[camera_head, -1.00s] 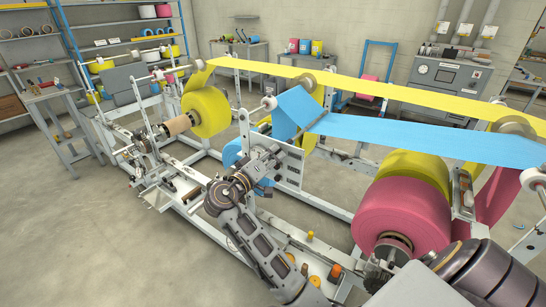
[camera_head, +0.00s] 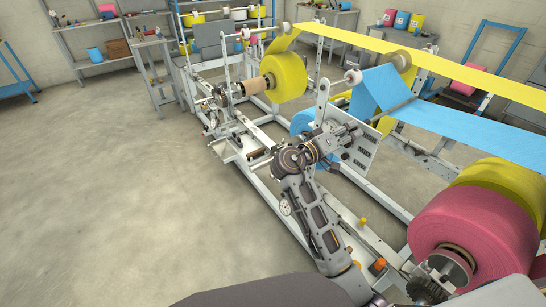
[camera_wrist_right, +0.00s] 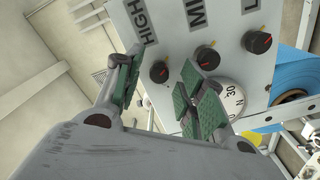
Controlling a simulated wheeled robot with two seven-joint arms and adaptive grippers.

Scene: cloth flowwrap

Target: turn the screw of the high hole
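A pale upright panel (camera_head: 362,158) stands on the machine frame. In the right wrist view, the panel (camera_wrist_right: 225,22) carries the labels HIGH, MID and a partly cut-off one starting with L. My right gripper (camera_head: 346,134) is close to the panel. In the right wrist view, its green-padded fingers (camera_wrist_right: 162,92) are spread apart, with the high screw showing beyond the gap. The fingers appear clear of it. My left gripper is out of view.
A round white dial (camera_wrist_right: 232,98) sits on the panel below the screws, partly behind a finger. Blue film (camera_head: 380,92) and yellow film (camera_head: 400,55) run overhead. A large pink roll (camera_head: 475,230) stands at right. The floor (camera_head: 110,200) at left is clear.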

